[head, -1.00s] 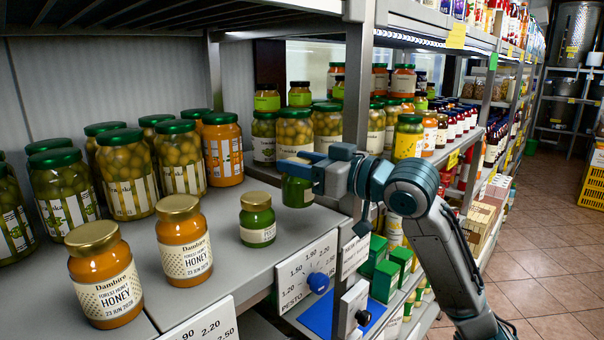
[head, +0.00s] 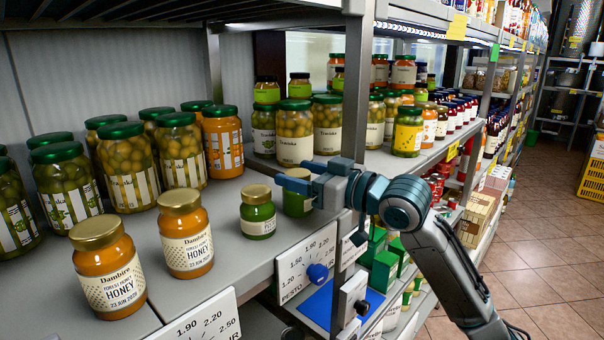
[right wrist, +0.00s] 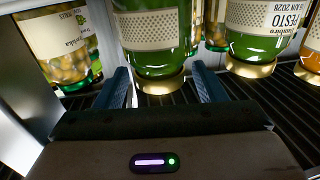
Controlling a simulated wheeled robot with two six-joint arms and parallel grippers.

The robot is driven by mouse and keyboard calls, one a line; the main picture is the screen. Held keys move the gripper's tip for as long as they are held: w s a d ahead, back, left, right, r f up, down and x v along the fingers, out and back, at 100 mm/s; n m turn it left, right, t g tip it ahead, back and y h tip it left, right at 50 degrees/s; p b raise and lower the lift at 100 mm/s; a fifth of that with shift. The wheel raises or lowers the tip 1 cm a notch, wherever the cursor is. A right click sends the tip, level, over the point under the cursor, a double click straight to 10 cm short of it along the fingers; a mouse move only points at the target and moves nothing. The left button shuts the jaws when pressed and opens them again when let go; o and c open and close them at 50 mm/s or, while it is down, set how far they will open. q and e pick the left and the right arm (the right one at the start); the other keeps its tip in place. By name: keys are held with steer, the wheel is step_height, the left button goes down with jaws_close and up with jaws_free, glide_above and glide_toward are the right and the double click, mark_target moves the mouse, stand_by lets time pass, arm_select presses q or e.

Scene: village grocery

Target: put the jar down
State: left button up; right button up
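A green jar (head: 297,203) is at my right gripper (head: 288,178) in the head view. Its base appears to be at shelf level, just behind the front edge; the gripper hides its top. In the right wrist view, where things are upside down, the green jar (right wrist: 155,38) with a gold lid is between the two blue fingers (right wrist: 162,85). A matching small green pesto jar (head: 258,213) stands upright to its left, apart from it. My left gripper is not in view.
Two honey jars (head: 186,240) (head: 107,275) stand further left on the shelf (head: 232,262). Jars of olives (head: 129,175) fill the back. A shelf post (head: 357,85) is close to my right gripper. Price labels (head: 305,263) hang on the front edge.

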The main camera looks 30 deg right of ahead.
steer(key=shift+r, duration=0.2)
steer(key=shift+s+d+f+b, duration=0.15)
steer(key=shift+s+d+b, duration=0.1)
steer(key=shift+b, duration=0.1)
steer(key=shift+s+d+b, duration=0.3)
steer(key=shift+s+b, duration=0.25)
steer(key=shift+s, duration=0.05)
steer(key=b+v, duration=0.2)
steer(key=b, duration=0.1)
steer(key=shift+s+d+f, duration=0.15)
steer(key=shift+s+d, duration=0.05)
steer(key=shift+s, duration=0.15)
steer(key=shift+s+d+b, duration=0.25)
steer(key=shift+s+b, duration=0.3)
steer(key=shift+b, duration=0.4)
arm_select(q)
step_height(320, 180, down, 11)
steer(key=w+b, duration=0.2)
steer(key=b, duration=0.3)
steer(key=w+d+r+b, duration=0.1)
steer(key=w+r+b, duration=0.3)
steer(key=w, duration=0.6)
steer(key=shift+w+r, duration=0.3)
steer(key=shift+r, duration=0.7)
arm_select(e)
steer(key=shift+r+v, duration=0.2)
steer(key=shift+v, duration=2.75)
